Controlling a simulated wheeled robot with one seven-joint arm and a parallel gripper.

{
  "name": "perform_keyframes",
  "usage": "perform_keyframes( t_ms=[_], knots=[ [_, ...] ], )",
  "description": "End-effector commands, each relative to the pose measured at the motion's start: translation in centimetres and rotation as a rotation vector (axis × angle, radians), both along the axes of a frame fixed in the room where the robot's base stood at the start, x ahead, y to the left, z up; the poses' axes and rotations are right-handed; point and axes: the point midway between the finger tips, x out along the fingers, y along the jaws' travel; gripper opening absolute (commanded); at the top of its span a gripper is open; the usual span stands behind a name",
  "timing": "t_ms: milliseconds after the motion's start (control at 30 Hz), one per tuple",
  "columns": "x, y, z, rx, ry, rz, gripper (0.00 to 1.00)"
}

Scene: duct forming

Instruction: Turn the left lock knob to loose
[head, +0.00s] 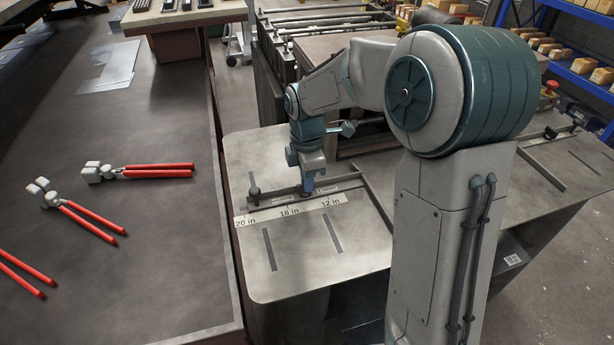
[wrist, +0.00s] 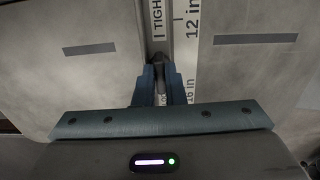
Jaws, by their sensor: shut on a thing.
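My gripper (head: 307,188) points straight down at the long gauge bar on the metal table. In the wrist view its two blue fingers (wrist: 160,82) are shut on a small dark lock knob (wrist: 158,62), one finger on each side. The knob's visible end points up the picture, toward the printed word TIGHT (wrist: 157,14). Lettering below it, between the fingers, is mostly covered. In the head view my gripper hides the held knob.
A white inch scale (head: 290,211) runs along the bar, with marks from 20 in to 12 in. Another dark knob (head: 253,192) stands at the bar's left end. Red-handled tools (head: 155,171) lie on the dark bench (head: 170,240) at left. The table front (head: 300,268) is clear.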

Motion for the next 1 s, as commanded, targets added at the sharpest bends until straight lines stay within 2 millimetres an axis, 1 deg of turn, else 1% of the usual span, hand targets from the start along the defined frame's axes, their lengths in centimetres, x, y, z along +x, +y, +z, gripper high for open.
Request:
perform_keyframes(
  t_ms=[100, 133, 200, 467, 567, 667, 733, 1000],
  knots=[
    [0.0, 0.0, 0.0, -0.001, -0.001, 0.002, 0.0],
    [0.0, 0.0, 0.0, -0.001, -0.001, 0.002, 0.15],
    [0.0, 0.0, 0.0, -0.001, -0.001, 0.001, 0.32],
    [0.0, 0.0, 0.1, 0.0, -0.001, 0.0, 0.32],
    [0.0, 0.0, 0.5, -0.001, -0.002, -0.001, 0.32],
    [0.1, 0.0, 1.8, 0.0, -0.005, -0.002, 0.32],
    [0.1, 0.0, 3.2, 0.0, -0.006, -0.001, 0.32],
    [0.1, 0.1, 9.4, 0.001, -0.006, 0.0, 0.32]
  ],
)
